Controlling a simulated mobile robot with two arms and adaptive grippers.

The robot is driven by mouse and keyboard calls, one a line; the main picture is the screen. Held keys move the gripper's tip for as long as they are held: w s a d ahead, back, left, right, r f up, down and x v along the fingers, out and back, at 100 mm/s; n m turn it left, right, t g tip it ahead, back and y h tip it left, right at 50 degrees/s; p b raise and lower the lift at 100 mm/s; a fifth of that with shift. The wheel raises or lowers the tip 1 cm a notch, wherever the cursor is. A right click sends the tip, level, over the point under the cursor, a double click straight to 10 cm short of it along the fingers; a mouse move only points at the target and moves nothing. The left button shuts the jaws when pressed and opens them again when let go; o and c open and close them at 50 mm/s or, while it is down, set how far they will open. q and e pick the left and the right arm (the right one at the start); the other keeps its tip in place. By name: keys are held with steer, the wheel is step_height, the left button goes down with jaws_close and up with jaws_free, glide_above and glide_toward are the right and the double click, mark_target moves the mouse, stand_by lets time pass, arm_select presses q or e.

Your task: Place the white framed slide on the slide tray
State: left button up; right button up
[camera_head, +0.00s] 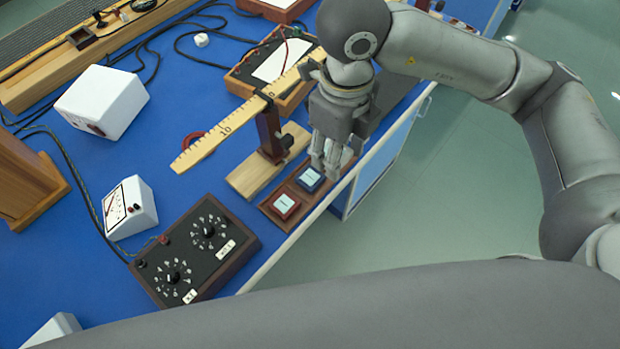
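The slide tray is probably the narrow brown wooden tray (318,201) at the bench's front edge. It bears a red-framed slide (285,204) at its near end and a blue-framed slide (310,178) beyond it, both with pale centres. My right gripper (326,166) points down over the tray's far end, just past the blue-framed slide. Its fingers are small and seen from above, so I cannot tell whether they are open or shut on something. I cannot make out a white framed slide; the gripper covers part of the tray's far end. My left gripper is not in view.
A wooden ruler (215,138) on a dark post (270,134) stands close left of my gripper. A black dial box (196,250), a white meter (129,208), a white box (103,101) and cables occupy the blue bench. The floor lies beyond the bench's right edge.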

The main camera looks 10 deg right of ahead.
steer(key=m, duration=0.2)
steer(key=s+a+m, duration=0.1)
steer(key=m, duration=0.2)
steer(key=shift+a+f, duration=0.15)
steer(key=shift+a, duration=0.05)
steer(key=w+d+f+m, duration=0.1)
steer(key=w+f+m, duration=0.1)
steer(key=f+m, duration=0.1)
steer(key=w+f+m+b, duration=0.1)
steer(key=w+f+m, duration=0.2)
steer(key=m, duration=0.2)
steer(key=w+d+f+m, duration=0.1)
steer(key=w+f+m, duration=0.2)
steer(key=m, duration=0.2)
steer(key=shift+w+d, duration=0.25)
steer(key=shift+d, duration=0.1)
steer(key=shift+w+d+f, duration=0.15)
steer(key=shift+w+f, duration=0.25)
steer(key=shift+f, duration=0.1)
steer(key=f, duration=0.3)
steer(key=shift+w+d+f+p, duration=0.1)
steer(key=shift+w+d+p, duration=0.1)
steer(key=shift+p, duration=0.1)
steer(key=shift+a+f, duration=0.1)
steer(key=shift+f, duration=0.1)
